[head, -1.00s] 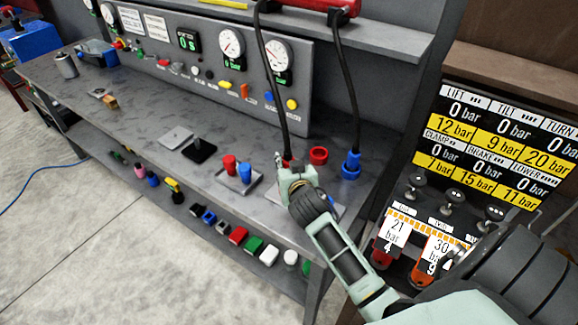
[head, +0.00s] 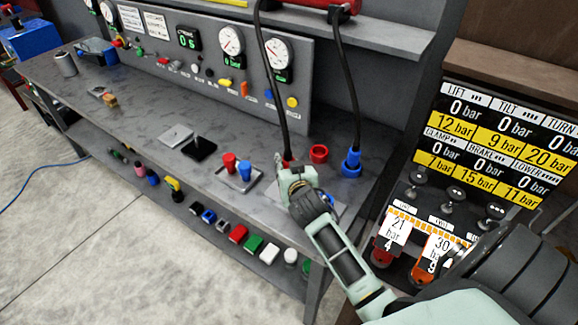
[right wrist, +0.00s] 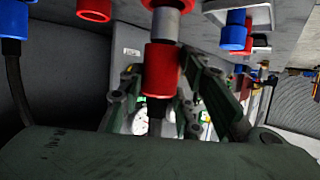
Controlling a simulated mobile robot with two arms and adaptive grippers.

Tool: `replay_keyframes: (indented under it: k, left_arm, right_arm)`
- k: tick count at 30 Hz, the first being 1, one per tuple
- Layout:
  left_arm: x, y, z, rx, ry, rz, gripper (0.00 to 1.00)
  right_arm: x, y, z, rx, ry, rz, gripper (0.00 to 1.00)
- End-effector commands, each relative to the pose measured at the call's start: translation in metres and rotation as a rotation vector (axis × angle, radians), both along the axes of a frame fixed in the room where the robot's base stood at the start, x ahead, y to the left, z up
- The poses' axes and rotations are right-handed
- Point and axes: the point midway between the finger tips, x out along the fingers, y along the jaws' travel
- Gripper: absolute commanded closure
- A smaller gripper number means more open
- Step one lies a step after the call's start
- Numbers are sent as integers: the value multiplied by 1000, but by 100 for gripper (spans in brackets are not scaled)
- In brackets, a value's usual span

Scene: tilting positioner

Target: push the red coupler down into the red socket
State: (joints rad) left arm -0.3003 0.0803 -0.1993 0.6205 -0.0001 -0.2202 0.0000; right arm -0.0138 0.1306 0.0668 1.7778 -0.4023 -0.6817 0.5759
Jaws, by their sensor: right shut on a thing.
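The red coupler (right wrist: 162,70) is a red cylinder with a silver nose pointing to the top of the right wrist view. My right gripper (right wrist: 160,100) is shut around it. The nose meets a red socket (right wrist: 158,3) cut off at that view's top edge; how deep it sits I cannot tell. In the head view the red coupler (head: 287,156) shows only as a small red patch under a black hose, mostly hidden by my right gripper (head: 283,167), which is low over the bench. My left gripper is not in view.
A red ring-shaped socket (head: 319,153) stands just right of the gripper, then a blue coupler (head: 351,163) with its own black hose. Red (head: 229,162) and blue (head: 244,170) pegs stand on a plate to the left. The valve panel (head: 505,135) is close on the right.

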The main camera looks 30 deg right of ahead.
Motion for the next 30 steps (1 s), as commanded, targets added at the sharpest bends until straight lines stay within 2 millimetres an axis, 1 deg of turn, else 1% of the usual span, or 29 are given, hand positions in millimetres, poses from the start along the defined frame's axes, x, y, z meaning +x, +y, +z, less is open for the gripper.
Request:
replay_keyframes:
  k: [30]
  left_arm:
    - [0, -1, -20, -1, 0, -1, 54]
  right_arm:
    - [0, 0, -25, -1, -2, 0, 100]
